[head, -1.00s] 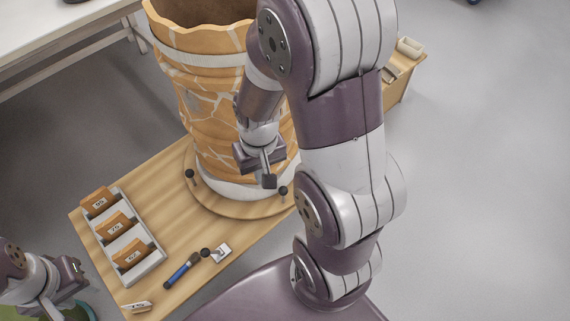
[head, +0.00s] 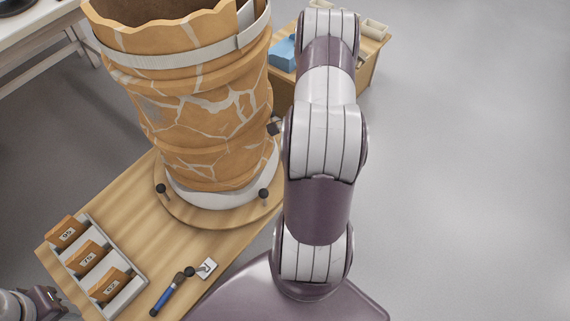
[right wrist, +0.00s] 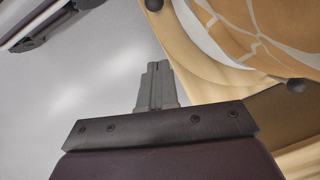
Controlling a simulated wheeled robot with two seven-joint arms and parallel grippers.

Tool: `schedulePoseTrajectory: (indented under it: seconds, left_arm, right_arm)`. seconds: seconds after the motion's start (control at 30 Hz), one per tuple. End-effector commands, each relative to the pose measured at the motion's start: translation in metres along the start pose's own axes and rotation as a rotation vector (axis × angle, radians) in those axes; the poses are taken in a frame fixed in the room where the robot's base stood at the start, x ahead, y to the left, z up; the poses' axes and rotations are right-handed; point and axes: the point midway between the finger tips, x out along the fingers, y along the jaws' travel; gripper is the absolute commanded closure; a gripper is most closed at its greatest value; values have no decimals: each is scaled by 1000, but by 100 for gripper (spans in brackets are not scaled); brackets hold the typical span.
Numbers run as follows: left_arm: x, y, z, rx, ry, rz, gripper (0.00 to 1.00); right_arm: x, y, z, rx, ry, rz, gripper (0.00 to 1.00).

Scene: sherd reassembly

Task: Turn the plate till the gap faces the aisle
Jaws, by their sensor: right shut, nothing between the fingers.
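The plate (head: 180,212) is a round wooden turntable with black knobs on its edge, two showing in the head view. A tall orange vessel (head: 205,120) with pale mended seams stands on it inside a white ring. I cannot make out clearly which opening is the gap. My right arm reaches past the vessel's right side; its gripper is mostly hidden in the head view. In the right wrist view my right gripper (right wrist: 157,70) is shut and empty, beside the plate's edge (right wrist: 195,78) and apart from both visible knobs. My left gripper (head: 48,301) is at the lower left, its fingers unclear.
A tray (head: 127,293) of labelled sherds, a blue-handled tool (head: 165,296) and a small white card (head: 207,268) lie on the wooden table (head: 120,208). A blue object (head: 283,55) and small bins sit on another wooden surface behind. Floor on the right is clear.

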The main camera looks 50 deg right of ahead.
Motion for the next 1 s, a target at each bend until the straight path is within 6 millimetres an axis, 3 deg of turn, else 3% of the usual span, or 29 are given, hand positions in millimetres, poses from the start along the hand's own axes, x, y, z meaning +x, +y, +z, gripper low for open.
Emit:
schedulePoseTrajectory:
  seconds: [0.03,0.33,0.6,1.0]
  left_arm:
    - [14,0,2,0,0,0,57]
    - [54,0,6,0,0,0,57]
    - [71,0,8,0,0,0,57]
    - [71,0,8,0,0,0,57]
  right_arm:
    - [19,1,-2,-2,-1,3,100]
    - [84,0,-2,-6,1,2,100]
    - [95,0,30,-7,3,1,100]
    - [95,0,36,-6,3,1,100]
